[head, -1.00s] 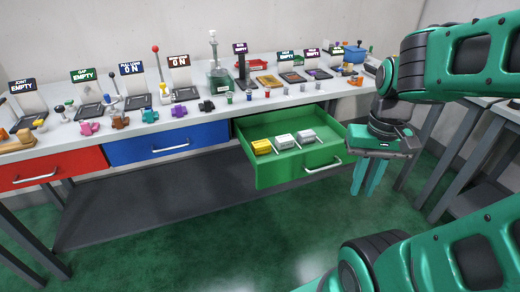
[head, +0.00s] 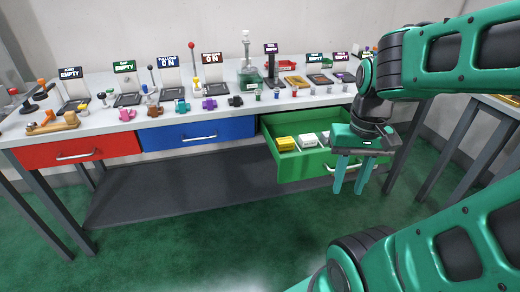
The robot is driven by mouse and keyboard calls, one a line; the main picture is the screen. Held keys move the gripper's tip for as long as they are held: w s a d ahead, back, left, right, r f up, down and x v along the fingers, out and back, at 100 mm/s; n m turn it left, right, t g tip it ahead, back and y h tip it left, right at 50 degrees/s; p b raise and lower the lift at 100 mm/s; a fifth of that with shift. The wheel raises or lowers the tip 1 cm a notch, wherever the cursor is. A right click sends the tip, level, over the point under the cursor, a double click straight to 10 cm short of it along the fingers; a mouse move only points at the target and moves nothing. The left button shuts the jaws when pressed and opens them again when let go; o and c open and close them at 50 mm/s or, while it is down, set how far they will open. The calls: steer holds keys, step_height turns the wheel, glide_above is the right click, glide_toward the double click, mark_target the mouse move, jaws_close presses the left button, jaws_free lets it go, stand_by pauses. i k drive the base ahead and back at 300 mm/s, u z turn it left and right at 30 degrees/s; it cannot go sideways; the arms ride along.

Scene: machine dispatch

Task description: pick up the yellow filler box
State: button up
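The yellow filler box (head: 285,143) lies in the open green drawer (head: 306,161), at the left of a row of boxes. A white box (head: 308,140) is beside it, and another pale box is partly hidden behind my gripper. My gripper (head: 349,191) points down in front of the drawer's right part, right of the yellow box. Its two teal fingers are apart with nothing between them.
The red drawer (head: 110,147) and blue drawer (head: 230,131) are closed. The bench top (head: 220,115) above holds several small coloured parts, levers and signs. A dark shelf (head: 180,190) lies below. The floor in front is clear.

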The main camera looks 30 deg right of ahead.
mark_target(285, 144)
steer(key=u, duration=2.1)
steer(key=k, duration=1.45)
steer(key=z, duration=1.95)
steer(key=i, duration=1)
steer(key=z, duration=0.05)
